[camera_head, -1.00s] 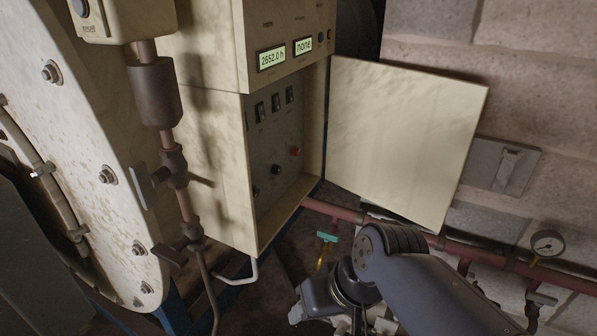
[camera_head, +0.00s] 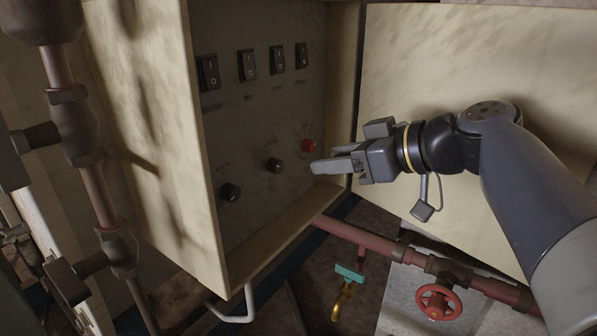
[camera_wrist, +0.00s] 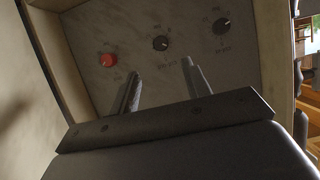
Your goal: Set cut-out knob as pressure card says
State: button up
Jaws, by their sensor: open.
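The open cabinet's grey panel (camera_head: 262,120) carries two black round knobs, a left one (camera_head: 231,192) and a middle one (camera_head: 274,165). In the wrist view the middle knob (camera_wrist: 160,43) lies beyond and between my fingertips, and the other black knob (camera_wrist: 221,25) is farther right. Their labels are too small to read surely, so I cannot tell which is the cut-out knob. My gripper (camera_head: 316,167) is open and empty, right of the middle knob and apart from it. It also shows in the wrist view (camera_wrist: 163,80). No pressure card is recognisable.
Several rocker switches (camera_head: 247,66) line the panel above. The cabinet door (camera_head: 440,60) stands open behind my arm. Red pipe (camera_head: 365,236) with a red valve wheel (camera_head: 438,302) runs below.

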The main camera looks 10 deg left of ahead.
aim_at(280, 166)
jog(key=b+x, duration=0.1)
jog(key=x, duration=0.9)
jog(key=shift+w+a+f, duration=0.1)
jog(key=shift+a, duration=0.1)
jog(key=shift+c, duration=0.5)
jog(key=c, duration=0.9)
